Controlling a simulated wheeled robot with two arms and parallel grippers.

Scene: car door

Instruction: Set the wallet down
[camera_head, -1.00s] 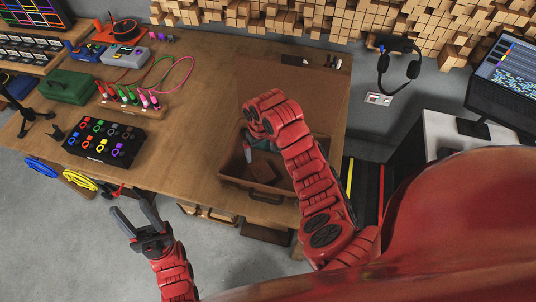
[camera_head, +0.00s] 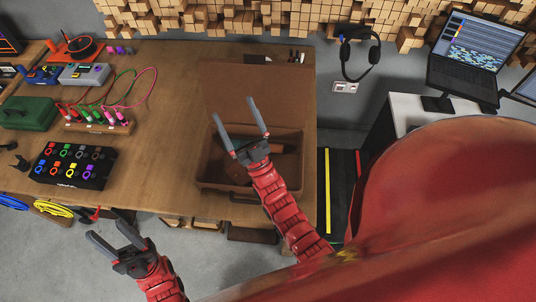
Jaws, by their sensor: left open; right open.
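A brown wallet (camera_head: 237,174) lies on the bottom inside an open brown case (camera_head: 207,165) at the table's front edge. It is partly hidden by my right gripper and arm. My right gripper (camera_head: 241,118) is open and empty, its fingers pointing away over the case, above the wallet. My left gripper (camera_head: 108,231) is open and empty in front of the table, over the floor and well left of the case.
The case's raised lid (camera_head: 268,88) stands behind it. A black box with coloured rings (camera_head: 72,166), a green case (camera_head: 28,113) and coloured leads (camera_head: 97,115) are on the left of the wooden table. The table between them and the case is clear.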

